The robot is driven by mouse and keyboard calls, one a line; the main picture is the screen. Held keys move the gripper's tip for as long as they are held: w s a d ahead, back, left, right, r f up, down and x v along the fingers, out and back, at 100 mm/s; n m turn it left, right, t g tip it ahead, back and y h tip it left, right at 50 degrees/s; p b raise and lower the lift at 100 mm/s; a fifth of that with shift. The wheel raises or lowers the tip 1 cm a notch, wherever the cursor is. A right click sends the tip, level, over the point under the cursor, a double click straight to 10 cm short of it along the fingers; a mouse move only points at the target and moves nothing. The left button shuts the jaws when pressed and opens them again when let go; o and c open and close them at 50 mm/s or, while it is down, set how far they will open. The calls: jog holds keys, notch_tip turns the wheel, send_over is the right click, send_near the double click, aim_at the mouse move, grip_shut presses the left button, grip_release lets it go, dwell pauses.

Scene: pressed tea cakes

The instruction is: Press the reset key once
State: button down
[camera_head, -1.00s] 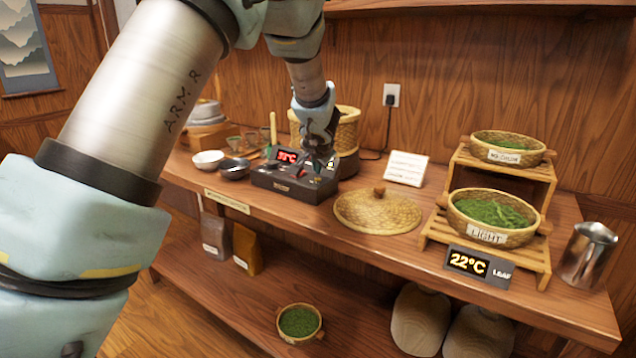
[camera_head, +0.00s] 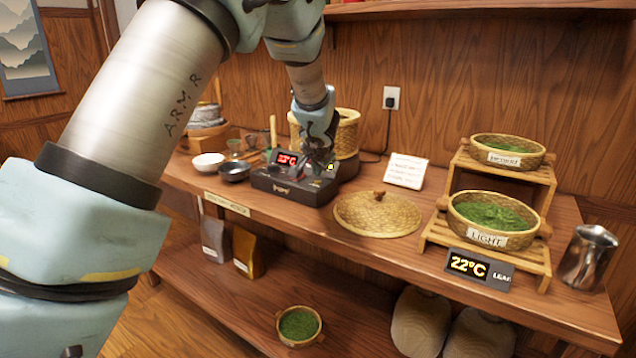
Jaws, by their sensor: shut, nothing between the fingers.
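A black control box (camera_head: 290,189) with a lit red display (camera_head: 287,159) sits on the wooden counter, in front of a bamboo steamer. My gripper (camera_head: 319,163) is shut and empty, pointing down at the right part of the box. Its fingertips are at or just above the top of the box; I cannot tell whether they touch it. The reset key cannot be made out from the other controls, and my gripper hides part of the box's top.
A woven lid (camera_head: 377,214) lies right of the box, with a white card (camera_head: 406,171) behind it. Two bowls, white (camera_head: 208,161) and dark (camera_head: 234,172), stand left. A bamboo rack with leaf baskets (camera_head: 492,222), a 22°C display (camera_head: 467,265) and a metal pitcher (camera_head: 588,257) stand right.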

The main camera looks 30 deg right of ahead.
jog(key=shift+f, duration=0.15)
dwell(0.7)
jog(key=shift+f+b, duration=0.3)
jog(key=shift+b, duration=0.35)
jog(key=shift+f+b, duration=0.35)
jog(key=shift+b, duration=0.2)
dwell(0.4)
jog(key=shift+r, duration=0.1)
jog(key=shift+r+p, duration=0.55)
jog(key=shift+r, duration=0.15)
notch_tip(320, 180, up, 5)
jog(key=p, duration=0.4)
jog(key=shift+a, duration=0.1)
dwell(0.9)
